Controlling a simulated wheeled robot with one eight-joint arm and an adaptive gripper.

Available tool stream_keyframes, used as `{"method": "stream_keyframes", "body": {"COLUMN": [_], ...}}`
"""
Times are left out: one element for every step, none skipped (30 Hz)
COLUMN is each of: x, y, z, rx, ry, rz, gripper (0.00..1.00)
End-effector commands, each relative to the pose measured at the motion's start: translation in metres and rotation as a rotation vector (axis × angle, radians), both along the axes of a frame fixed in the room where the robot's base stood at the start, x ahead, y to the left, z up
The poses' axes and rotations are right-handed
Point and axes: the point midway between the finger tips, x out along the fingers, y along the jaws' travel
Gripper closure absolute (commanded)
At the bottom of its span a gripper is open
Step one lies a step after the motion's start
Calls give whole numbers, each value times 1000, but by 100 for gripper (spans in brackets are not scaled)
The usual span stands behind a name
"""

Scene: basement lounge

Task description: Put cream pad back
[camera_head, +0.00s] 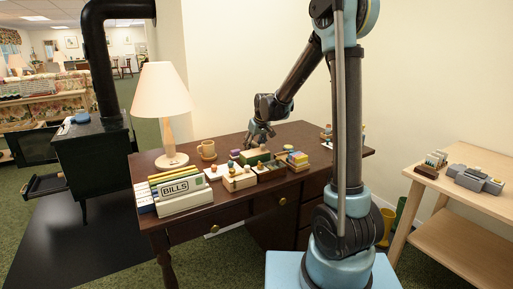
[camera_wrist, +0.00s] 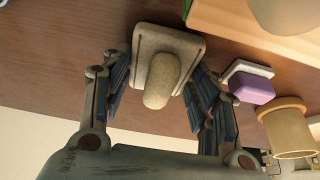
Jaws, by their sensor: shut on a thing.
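The cream pad (camera_wrist: 143,42) is a pale rounded block with a long raised grip, seen between my fingers in the wrist view. My gripper (camera_wrist: 163,80) is shut on it, one finger on each side. In the head view my gripper (camera_head: 262,136) is above the back middle of the dark desk, pointing down. The pad is too small there to make out clearly under the fingers. I cannot tell whether it touches the desk.
A white lamp (camera_head: 164,100), a tan mug (camera_head: 208,149) and a BILLS box (camera_head: 182,190) stand on the desk (camera_head: 290,205). Small boxes with colored pieces crowd around my gripper. The wrist view shows a purple block (camera_wrist: 252,89) and tan cup (camera_wrist: 288,130) close by.

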Motion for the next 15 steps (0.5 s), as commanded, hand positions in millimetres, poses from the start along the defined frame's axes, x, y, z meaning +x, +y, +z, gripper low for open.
{"method": "stream_keyframes", "body": {"x": [0, 0, 0, 0, 0, 0, 0, 0, 0, 0, 0, 0, 0, 0, 0], "y": [0, 0, 0, 0, 0, 0, 0, 0, 0, 0, 0, 0, 0, 0, 0], "z": [0, 0, -1, -1, -2, -1, -1, -1, -1, -1, -1, -1, -1, -1, -1], "rx": [0, 0, 0, 0, 0, 0, 0, 0, 0, 0, 0, 0, 0, 0, 0], "ry": [0, 0, 0, 0, 0, 0, 0, 0, 0, 0, 0, 0, 0, 0, 0], "rz": [0, 0, 0, 0, 0, 0, 0, 0, 0, 0, 0, 0, 0, 0, 0], "gripper": [73, 73, 73, 73, 43, 34, 28, 26, 26, 26, 26, 26, 26, 26, 26]}}
